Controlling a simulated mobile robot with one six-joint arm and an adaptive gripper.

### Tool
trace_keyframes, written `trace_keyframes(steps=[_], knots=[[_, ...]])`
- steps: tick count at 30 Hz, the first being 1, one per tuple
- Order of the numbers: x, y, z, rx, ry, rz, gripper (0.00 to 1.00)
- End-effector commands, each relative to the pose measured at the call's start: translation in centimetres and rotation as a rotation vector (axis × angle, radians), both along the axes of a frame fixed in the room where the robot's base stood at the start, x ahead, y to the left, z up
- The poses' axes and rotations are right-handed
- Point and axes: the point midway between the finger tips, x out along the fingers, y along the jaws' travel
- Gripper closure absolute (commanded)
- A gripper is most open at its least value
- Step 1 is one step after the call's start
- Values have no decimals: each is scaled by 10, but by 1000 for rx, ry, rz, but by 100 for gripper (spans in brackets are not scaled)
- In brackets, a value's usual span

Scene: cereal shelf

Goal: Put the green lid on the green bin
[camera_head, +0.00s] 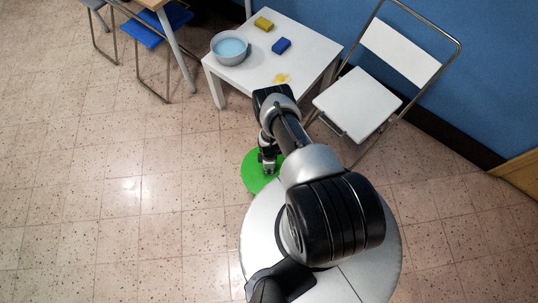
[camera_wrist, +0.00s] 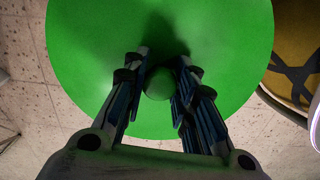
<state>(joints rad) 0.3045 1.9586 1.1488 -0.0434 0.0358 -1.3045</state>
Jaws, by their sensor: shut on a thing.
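The round green lid (camera_head: 250,177) is held below my gripper (camera_head: 268,168), in front of my base. In the wrist view the lid (camera_wrist: 85,50) fills most of the upper picture, with its round green knob (camera_wrist: 159,84) between my two fingers (camera_wrist: 160,85). My gripper is shut on this knob. I cannot tell how high the lid is above the floor. No green bin can be made out in either view. Anything under the lid is hidden.
A white table (camera_head: 305,50) stands ahead with a grey bowl (camera_head: 230,48), a yellow sponge (camera_head: 264,23), a blue sponge (camera_head: 281,45) and a yellow stain (camera_head: 281,78). A white folding chair (camera_head: 357,102) stands to its right. The tiled floor (camera_head: 90,190) at left is clear.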

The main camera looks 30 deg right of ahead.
Motion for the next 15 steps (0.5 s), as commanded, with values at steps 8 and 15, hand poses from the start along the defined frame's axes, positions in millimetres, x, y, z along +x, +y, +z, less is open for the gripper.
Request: trace_keyframes(steps=[8,15], knots=[[0,0,-6,0,0,0,100],[0,0,-11,-1,-1,0,100]])
